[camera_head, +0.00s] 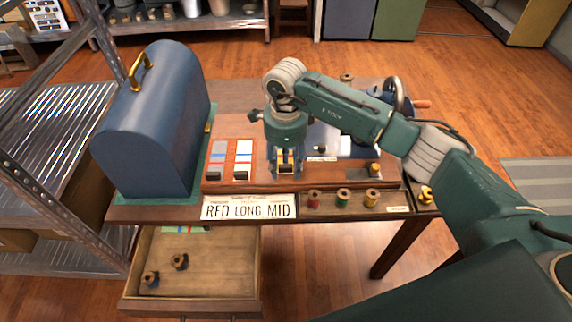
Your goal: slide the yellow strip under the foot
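My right gripper (288,165) points down over the front of the wooden sewing board (255,184), to the right of two cloth strips. Yellow shows between and beside its dark fingers, most likely the yellow strip (288,157). The gripper covers most of it, and I cannot tell whether the fingers are closed on it. The blue sewing machine (345,147) stands behind and to the right, partly covered by my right arm. I cannot make out its foot. My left gripper is not in view.
A domed blue case (155,120) stands at the left. A sign (249,207) reads "RED LONG MID". Spools (343,197) sit along the front tray. An open drawer (190,300) holds two spools.

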